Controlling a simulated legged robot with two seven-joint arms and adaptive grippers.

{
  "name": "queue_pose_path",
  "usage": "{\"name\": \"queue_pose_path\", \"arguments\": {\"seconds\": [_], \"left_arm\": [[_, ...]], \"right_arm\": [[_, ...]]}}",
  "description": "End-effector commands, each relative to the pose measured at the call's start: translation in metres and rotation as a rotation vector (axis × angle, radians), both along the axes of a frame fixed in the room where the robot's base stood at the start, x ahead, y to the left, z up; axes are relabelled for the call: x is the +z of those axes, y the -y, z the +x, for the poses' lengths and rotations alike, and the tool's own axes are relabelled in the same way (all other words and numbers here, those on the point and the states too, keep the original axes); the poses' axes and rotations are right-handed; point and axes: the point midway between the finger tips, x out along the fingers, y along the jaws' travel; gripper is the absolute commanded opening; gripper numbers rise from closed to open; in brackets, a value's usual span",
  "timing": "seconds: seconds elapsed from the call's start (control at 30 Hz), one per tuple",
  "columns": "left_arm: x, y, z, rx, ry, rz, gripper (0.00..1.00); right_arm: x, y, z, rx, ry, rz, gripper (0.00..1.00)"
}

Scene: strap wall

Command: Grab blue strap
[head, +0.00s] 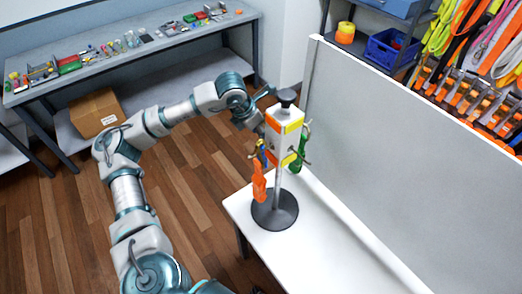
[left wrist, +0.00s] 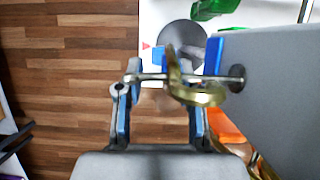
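A stand with a white, yellow and orange block (head: 285,138) rises from a round dark base (head: 275,210) on the white table. The blue strap (head: 262,152) hangs on the block's left side, partly hidden by other hardware. My right gripper is not in view.
An orange strap (head: 259,182) hangs below the blue one, and a green strap (head: 298,160) hangs on the block's other side. A tall grey panel (head: 400,150) stands right of the stand. A workbench (head: 130,55) and a cardboard box (head: 97,112) are behind my left arm.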

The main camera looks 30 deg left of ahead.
Motion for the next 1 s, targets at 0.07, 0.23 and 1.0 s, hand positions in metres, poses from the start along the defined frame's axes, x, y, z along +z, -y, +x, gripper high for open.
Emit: {"name": "queue_pose_path", "arguments": {"seconds": [0.07, 0.23, 1.0], "left_arm": [[-0.006, 0.003, 0.002, -0.001, 0.000, 0.000, 0.38], [-0.008, 0.005, 0.002, -0.002, 0.001, 0.002, 0.38], [-0.004, 0.001, 0.004, 0.000, 0.003, -0.001, 0.00]], "right_arm": [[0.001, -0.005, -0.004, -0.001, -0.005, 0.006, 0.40], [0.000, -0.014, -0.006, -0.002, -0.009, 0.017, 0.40], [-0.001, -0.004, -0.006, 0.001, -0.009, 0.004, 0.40]]}}
